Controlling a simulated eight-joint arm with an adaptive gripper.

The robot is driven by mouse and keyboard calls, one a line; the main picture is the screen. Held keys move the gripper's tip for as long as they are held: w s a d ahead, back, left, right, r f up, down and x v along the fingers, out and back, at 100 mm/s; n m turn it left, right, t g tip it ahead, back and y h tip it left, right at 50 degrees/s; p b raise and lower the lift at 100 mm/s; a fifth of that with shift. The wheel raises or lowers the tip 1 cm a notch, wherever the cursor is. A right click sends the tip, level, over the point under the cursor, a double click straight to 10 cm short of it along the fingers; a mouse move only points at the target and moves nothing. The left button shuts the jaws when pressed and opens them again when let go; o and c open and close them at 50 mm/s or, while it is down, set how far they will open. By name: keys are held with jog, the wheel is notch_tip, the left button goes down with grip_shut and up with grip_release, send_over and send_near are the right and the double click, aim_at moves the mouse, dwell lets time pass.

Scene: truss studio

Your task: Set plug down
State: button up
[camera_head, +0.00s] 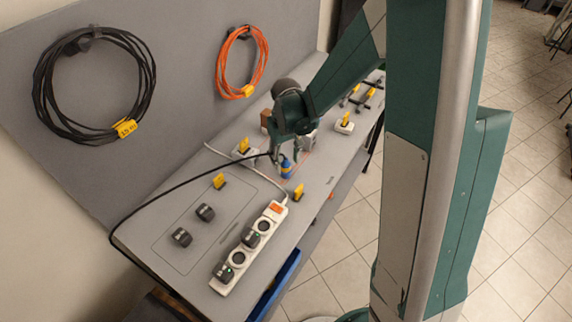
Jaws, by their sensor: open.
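My gripper (284,156) is open, low over the middle of the grey bench, with its fingers pointing down. A black cable (190,177) runs up from the bench's left edge and ends at the gripper's left finger; I cannot tell whether a plug is on that end. Two dark round plugs (205,212) (181,237) sit inside an outlined rectangle on the bench, apart from the gripper. A small blue object (286,168) stands just below the gripper.
Yellow-tagged items (219,181) (299,192) (345,122) stand around the gripper. A black cable coil (50,105) and an orange coil (223,62) hang on the grey back panel (180,75). The outlined rectangle has bare room around its plugs. A blue bin (275,288) is below the front edge.

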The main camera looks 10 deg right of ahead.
jog(key=shift+r, duration=3.95)
jog(key=shift+s+d+r, duration=0.1)
jog(key=shift+s+r, duration=0.1)
jog(key=shift+r, duration=0.2)
jog(key=s+d+r+m+t, duration=0.1)
jog(key=s+d+r+t, duration=0.25)
jog(key=s+r, duration=0.75)
jog(key=s+d+r+m+t, duration=0.1)
jog(key=s+r+t, duration=0.1)
jog(key=s, duration=0.4)
jog(key=s+d+r+m+t, duration=0.1)
jog(key=s+d+r, duration=0.1)
jog(key=s+r, duration=0.2)
jog(key=shift+s+d+t, duration=0.15)
jog(key=shift+s+t, duration=0.2)
jog(key=shift+s, duration=0.9)
